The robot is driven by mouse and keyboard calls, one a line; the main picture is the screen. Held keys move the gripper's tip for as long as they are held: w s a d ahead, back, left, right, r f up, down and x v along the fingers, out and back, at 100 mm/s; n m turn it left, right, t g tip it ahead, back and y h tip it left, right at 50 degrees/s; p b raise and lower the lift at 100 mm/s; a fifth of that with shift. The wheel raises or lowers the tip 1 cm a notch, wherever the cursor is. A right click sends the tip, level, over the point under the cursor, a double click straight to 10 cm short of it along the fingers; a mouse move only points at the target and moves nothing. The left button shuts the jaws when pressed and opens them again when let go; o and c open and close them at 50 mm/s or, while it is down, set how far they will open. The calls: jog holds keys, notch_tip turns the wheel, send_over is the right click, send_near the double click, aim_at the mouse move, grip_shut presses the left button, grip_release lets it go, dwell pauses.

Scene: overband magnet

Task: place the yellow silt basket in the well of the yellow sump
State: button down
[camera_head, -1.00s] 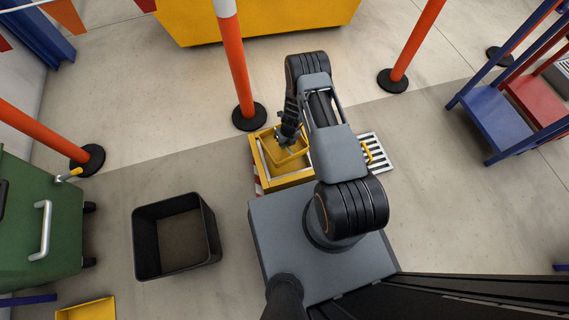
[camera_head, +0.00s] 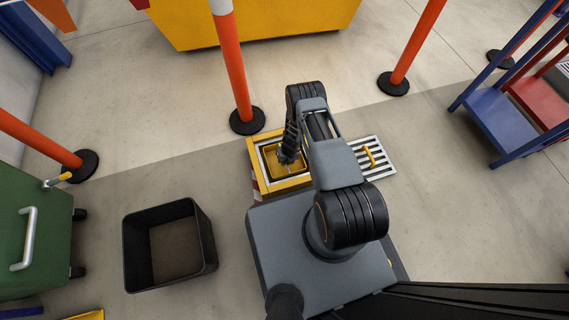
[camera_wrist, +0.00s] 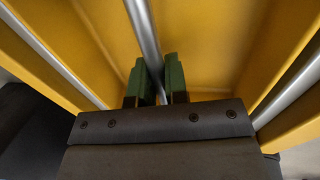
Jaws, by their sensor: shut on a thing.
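The yellow silt basket (camera_head: 272,165) is inside the light-edged opening of the yellow sump (camera_head: 292,185), in front of my base. My gripper (camera_head: 287,157) reaches down over it. In the wrist view, the green-padded fingers of my gripper (camera_wrist: 155,85) are shut on the basket's grey bar handle (camera_wrist: 143,30). The yellow basket walls (camera_wrist: 210,40) fill much of that view, with grey strips along both sides. My arm hides part of the sump's right side. Whether the basket rests on the bottom of the well cannot be told.
A slotted grate (camera_head: 378,155) with a yellow handle lies right of the sump. A black open bin (camera_head: 170,245) and a green wheeled container (camera_head: 35,235) stand left. Orange posts (camera_head: 236,75) stand behind the sump, and a blue rack (camera_head: 495,120) stands at right.

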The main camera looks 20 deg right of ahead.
jog(key=shift+f, duration=0.85)
jog(key=shift+f+b, duration=0.2)
jog(key=shift+b, duration=0.2)
jog(key=c, duration=1.1)
grip_release()
jog(key=shift+r, duration=0.1)
